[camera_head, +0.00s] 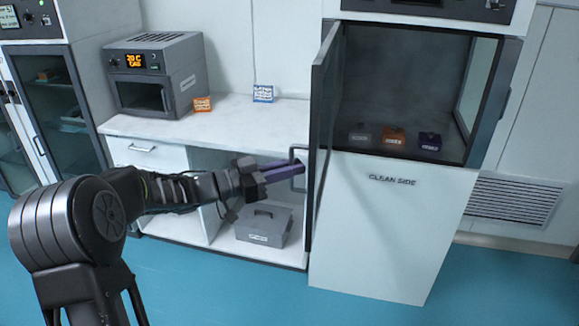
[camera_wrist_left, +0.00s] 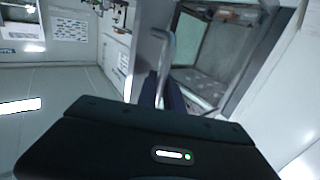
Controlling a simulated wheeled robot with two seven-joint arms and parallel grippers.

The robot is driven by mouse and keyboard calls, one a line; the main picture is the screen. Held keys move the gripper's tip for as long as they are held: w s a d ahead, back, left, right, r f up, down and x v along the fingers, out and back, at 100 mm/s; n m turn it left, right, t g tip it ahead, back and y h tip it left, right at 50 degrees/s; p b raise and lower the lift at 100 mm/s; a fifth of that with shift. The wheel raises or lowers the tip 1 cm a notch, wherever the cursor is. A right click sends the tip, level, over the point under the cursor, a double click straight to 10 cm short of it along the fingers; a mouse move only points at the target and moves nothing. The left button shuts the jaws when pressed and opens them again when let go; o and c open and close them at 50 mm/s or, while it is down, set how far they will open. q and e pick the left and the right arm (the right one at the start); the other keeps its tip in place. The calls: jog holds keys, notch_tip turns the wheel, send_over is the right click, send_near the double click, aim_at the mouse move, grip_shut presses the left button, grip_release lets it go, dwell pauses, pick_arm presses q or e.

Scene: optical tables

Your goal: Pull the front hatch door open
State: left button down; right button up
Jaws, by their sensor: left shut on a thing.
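The front hatch door (camera_head: 322,125) stands swung open to the left of the hatch chamber, seen nearly edge-on in the head view. Its bar handle (camera_head: 298,151) sticks out on the door's left side. My left gripper (camera_head: 296,168) is shut on the door handle, with its purple fingers at the bar. In the left wrist view the handle (camera_wrist_left: 163,50) rises above my left gripper (camera_wrist_left: 160,95). The gripper body hides the lower part of the handle there. My right gripper is not in view.
Inside the open chamber are grey (camera_head: 360,133), orange (camera_head: 391,136) and purple (camera_head: 430,141) boxes. Left of the door is a white counter (camera_head: 225,115) with an oven (camera_head: 157,75) and small boxes. A grey case (camera_head: 263,226) sits on the shelf below. The blue floor in front is clear.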

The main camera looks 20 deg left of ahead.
pick_arm(q)
jog(key=shift+r, duration=0.1)
jog(key=c, duration=1.5)
grip_release()
jog(key=shift+w, duration=0.15)
jog(key=b+v, duration=0.1)
jog(key=v, duration=0.7)
jog(key=shift+b, duration=0.35)
